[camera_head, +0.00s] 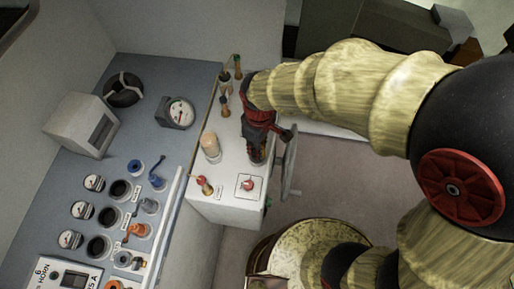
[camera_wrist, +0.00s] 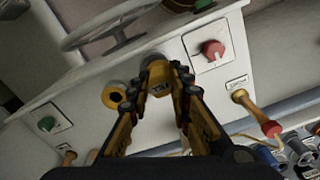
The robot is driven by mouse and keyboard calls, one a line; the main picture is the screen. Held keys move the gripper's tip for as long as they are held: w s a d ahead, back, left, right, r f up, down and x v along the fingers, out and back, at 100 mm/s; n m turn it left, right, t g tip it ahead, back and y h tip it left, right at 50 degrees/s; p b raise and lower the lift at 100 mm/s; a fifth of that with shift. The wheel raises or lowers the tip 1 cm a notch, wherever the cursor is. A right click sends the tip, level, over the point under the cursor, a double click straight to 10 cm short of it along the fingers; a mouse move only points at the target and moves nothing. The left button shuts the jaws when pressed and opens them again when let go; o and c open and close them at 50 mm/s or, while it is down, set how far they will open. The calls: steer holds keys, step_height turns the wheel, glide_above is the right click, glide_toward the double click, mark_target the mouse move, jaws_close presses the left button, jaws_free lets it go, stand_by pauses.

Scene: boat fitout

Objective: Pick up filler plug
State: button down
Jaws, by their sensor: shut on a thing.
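My gripper (camera_wrist: 172,80) shows in the wrist view with its yellow and black fingers close together over the white cabinet. In the head view my gripper (camera_head: 257,158) points down at the right part of the cabinet top (camera_head: 222,207), and no plug can be made out there.
A yellow ring with a dark centre (camera_wrist: 115,97) sits left of the fingers. A handwheel (camera_head: 290,165) stands beside the cabinet. A cream cylinder (camera_head: 210,145) stands on its top.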

steer(key=s+d+r, duration=0.2)
steer(key=s+r, duration=0.2)
steer(key=s, duration=0.1)
steer(key=s+d+r+b, duration=0.1)
steer(key=s+d+r, duration=0.2)
steer(key=s, duration=0.3)
steer(key=shift+s+d+r, duration=0.2)
steer(key=shift+d+r, duration=0.1)
steer(key=shift+r, duration=0.35)
